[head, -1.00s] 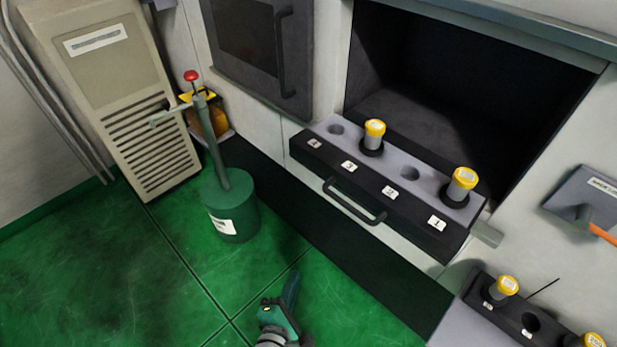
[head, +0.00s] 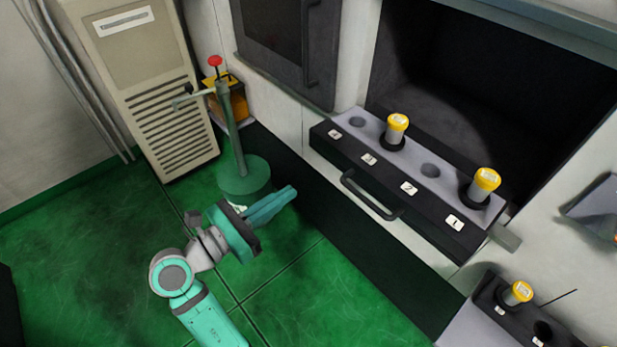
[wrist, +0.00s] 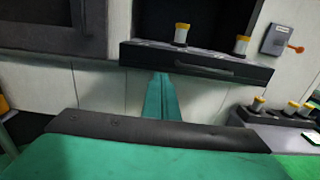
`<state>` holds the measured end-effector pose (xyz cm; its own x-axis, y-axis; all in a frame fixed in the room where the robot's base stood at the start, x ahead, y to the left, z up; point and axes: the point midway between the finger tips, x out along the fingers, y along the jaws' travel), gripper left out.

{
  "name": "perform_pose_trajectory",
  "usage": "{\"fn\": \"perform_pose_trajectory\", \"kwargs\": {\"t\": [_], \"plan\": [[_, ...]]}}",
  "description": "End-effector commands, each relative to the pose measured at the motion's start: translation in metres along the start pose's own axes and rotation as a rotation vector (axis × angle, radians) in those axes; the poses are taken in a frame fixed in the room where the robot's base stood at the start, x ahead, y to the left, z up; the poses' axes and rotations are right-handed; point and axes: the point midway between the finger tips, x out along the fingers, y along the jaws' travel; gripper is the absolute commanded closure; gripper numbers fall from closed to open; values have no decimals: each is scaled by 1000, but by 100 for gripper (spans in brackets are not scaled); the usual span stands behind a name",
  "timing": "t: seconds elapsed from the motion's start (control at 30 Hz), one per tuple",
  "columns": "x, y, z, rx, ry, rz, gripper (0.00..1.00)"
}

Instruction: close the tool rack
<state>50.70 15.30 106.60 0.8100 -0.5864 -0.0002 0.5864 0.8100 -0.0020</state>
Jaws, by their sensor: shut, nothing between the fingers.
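The tool rack (head: 330,143) is a dark drawer-like block with a grey top, pulled out of the dark machine opening. Its front has a bar handle (head: 368,200) and labels 1 to 4. Two yellow-capped tools (head: 395,131) (head: 482,185) stand in holes 3 and 1; holes 4 and 2 are empty. My gripper (head: 292,191) is shut and empty, left of the rack and lower, apart from the handle. In the wrist view the shut fingers (wrist: 161,80) point at the rack's front (wrist: 225,67), overlapping its lower edge in the picture.
A green stand (head: 243,172) with a red knob is close behind my gripper. A second holder (head: 500,300) with yellow-capped tools is at lower right. A beige cabinet (head: 150,95) stands at left. Green floor is clear in front.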

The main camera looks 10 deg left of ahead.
Motion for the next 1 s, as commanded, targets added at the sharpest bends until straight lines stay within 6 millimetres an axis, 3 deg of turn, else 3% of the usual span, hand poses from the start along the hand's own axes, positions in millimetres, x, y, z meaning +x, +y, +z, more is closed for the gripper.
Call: {"fn": "perform_pose_trajectory", "kwargs": {"t": [0.6,0.8,1.0], "plan": [[110,-6,0,2,0,-13,100],[129,-2,-1,1,0,-3,100],[135,0,-1,2,0,1,100]]}}
